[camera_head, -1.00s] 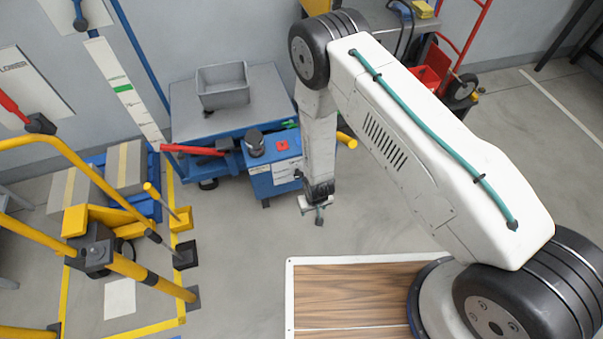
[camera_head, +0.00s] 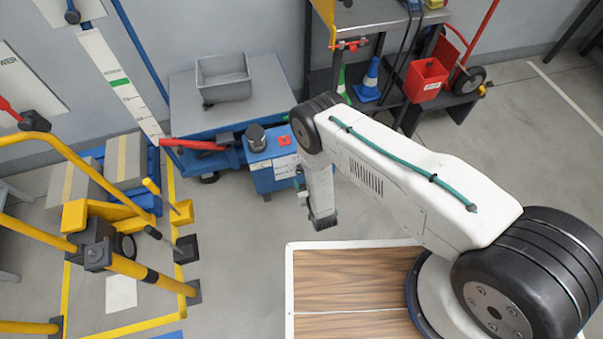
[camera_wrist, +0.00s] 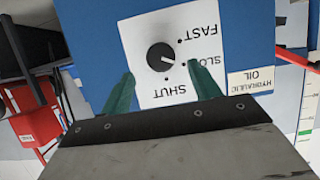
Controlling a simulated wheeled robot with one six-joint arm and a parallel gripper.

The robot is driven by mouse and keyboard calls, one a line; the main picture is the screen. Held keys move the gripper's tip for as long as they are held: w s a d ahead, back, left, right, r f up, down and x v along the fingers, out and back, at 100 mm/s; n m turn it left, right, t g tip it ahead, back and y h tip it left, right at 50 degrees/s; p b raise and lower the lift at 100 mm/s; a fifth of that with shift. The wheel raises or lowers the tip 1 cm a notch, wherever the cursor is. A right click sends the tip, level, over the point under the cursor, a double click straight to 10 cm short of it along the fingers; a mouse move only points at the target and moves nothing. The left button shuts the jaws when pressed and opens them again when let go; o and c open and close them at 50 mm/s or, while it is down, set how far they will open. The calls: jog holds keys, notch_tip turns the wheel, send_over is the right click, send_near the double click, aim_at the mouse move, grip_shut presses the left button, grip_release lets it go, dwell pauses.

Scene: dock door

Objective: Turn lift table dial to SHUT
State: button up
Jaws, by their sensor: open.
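The lift table (camera_head: 185,108) is a blue cart with a grey top and a blue front box (camera_head: 268,178). In the wrist view, a white dial plate on the blue panel (camera_wrist: 95,45) is marked FAST, SLOW and SHUT. Its round black knob (camera_wrist: 161,57) has a pale mark pointing toward the SLOW dot, away from SHUT. My gripper (camera_wrist: 160,74) is open, its two teal fingers to either side of the knob's lower part in the picture. I cannot tell whether they touch it. In the head view, my gripper is small beside the box and partly hidden by my wrist.
A red lever (camera_head: 195,145) sticks out left of the box, and a grey bin (camera_head: 223,80) stands on the table top. A yellow rail (camera_head: 135,268) is at left. A shelf with a red bin (camera_head: 426,80) stands at right. Open floor lies in front of the box.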

aim_at(301, 172)
jog(key=x, duration=0.5)
jog(key=shift+w+a+f, duration=0.15)
jog(key=shift+w+f, duration=0.05)
jog(key=shift+w, duration=0.15)
jog(key=c, duration=0.9)
